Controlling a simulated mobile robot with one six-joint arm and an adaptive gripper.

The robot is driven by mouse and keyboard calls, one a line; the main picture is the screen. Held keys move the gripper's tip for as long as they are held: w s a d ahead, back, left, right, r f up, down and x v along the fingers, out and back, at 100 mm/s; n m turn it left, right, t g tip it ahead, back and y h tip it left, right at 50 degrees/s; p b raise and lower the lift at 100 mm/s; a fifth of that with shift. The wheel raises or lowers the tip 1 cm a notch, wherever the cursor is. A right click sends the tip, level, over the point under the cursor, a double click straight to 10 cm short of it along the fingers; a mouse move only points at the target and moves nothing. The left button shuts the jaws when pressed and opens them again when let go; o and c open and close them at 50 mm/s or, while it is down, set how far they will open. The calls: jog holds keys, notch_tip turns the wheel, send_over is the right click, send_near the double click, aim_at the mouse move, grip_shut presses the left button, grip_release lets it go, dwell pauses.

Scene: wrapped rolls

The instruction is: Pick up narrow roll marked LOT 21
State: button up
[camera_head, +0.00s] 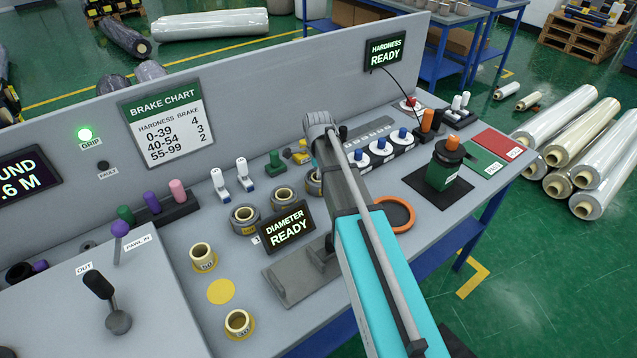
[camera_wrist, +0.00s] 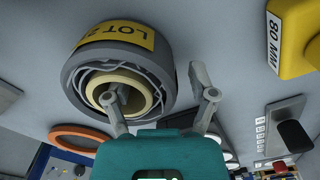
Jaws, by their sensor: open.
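In the wrist view a short grey-wrapped roll (camera_wrist: 165,72) with a cream core fills the upper left. Its yellow label reads "LOT 2" and the rest is cut off. My gripper (camera_wrist: 155,85) is open. Its left finger shows in front of or inside the core opening; I cannot tell which. Its right finger is beside the roll's outer side, apart from it. In the head view several short rolls stand on the bench, one at the front left (camera_head: 245,221) and one in the middle (camera_head: 283,199). My arm hides the gripper there, and the roll labels are unreadable.
A yellow block marked 80 MM (camera_wrist: 295,50) lies right of the roll in the wrist view. An orange ring (camera_head: 410,225) lies right of my arm. The diameter display (camera_head: 287,228) stands before the rolls. White-based knobs (camera_head: 381,148) stand behind my arm.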

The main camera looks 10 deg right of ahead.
grip_shut()
jog(key=shift+r, duration=0.2)
dwell(0.4)
notch_tip(320, 180, up, 3)
jog(key=p, duration=0.3)
jog(key=shift+f, duration=0.1)
jog(key=s+r+p, duration=0.6)
jog(key=p, duration=0.1)
jog(key=shift+a+r, duration=0.2)
jog(key=shift+r, duration=0.2)
jog(key=s+r+p, duration=0.3)
jog(key=s, duration=0.5)
jog(key=shift+a, duration=0.2)
